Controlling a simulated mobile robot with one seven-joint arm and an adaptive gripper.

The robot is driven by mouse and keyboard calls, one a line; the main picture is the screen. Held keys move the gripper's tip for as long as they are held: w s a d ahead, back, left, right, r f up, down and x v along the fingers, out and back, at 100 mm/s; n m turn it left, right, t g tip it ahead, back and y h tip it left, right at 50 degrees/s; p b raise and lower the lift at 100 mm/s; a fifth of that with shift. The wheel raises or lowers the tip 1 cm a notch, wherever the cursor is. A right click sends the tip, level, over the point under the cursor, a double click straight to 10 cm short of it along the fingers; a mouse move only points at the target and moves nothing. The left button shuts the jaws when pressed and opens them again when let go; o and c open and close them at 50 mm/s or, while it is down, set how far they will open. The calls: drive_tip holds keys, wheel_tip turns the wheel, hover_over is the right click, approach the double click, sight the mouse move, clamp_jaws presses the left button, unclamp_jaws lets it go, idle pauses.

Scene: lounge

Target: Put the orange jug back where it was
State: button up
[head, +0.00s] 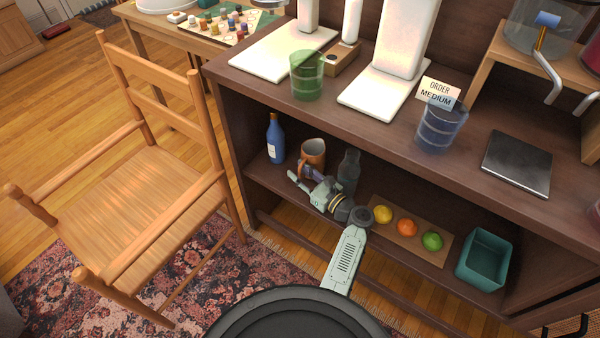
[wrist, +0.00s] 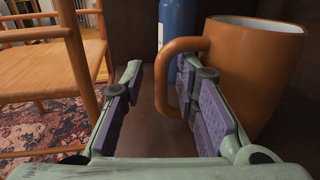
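The orange jug (head: 313,152) stands upright on the lower shelf of the dark cabinet, between a blue bottle (head: 275,138) and a grey bottle (head: 349,172). My gripper (head: 300,176) is at shelf height, just in front of the jug. In the wrist view the jug (wrist: 258,70) is on the right, with its handle pointing left. My gripper (wrist: 160,78) is open there. The handle shows between the two purple-padded fingers, nearer the right one; I cannot tell whether it touches. The blue bottle (wrist: 177,35) is partly hidden behind the handle.
A board (head: 398,238) with a lemon, an orange and a lime lies right of my arm, and a teal bin (head: 484,262) stands further right. The countertop above holds a green cup (head: 307,78) and a blue cup (head: 441,128). A wooden chair (head: 150,190) stands left.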

drive_tip(key=shift+r, duration=0.3)
drive_tip(key=b+v, duration=0.1)
drive_tip(key=v, duration=1.1)
drive_tip(key=shift+f, duration=0.1)
